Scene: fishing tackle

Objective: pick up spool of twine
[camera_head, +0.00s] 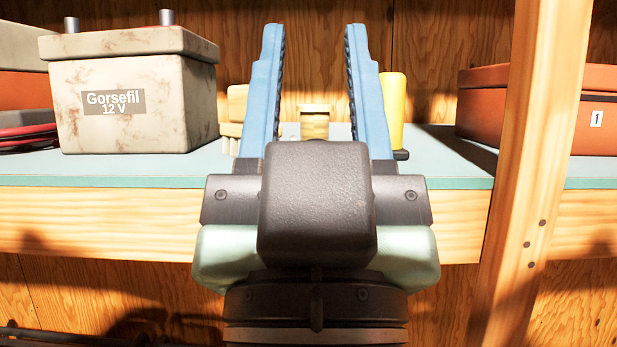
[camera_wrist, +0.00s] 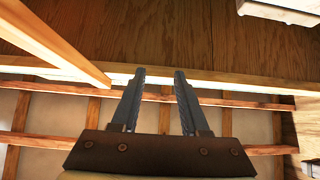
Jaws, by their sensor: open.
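My gripper (camera_head: 314,32) is open and empty, with its two blue fingers pointing forward and apart. It also shows in the wrist view (camera_wrist: 160,73). A small tan, spool-like object (camera_head: 315,121) stands upright on the shelf, seen between the fingers and beyond them. It looks like the spool of twine, but its lower part is hidden behind my gripper. Nothing touches the fingers. I do not make out the spool in the wrist view.
A battery box marked Gorsefil 12 V (camera_head: 137,95) stands on the blue-green shelf (camera_head: 90,180) at left. A beige object (camera_head: 236,104) and a yellow object (camera_head: 392,105) flank the spool. A wooden post (camera_head: 530,150) stands right, before a reddish-brown box (camera_head: 595,115).

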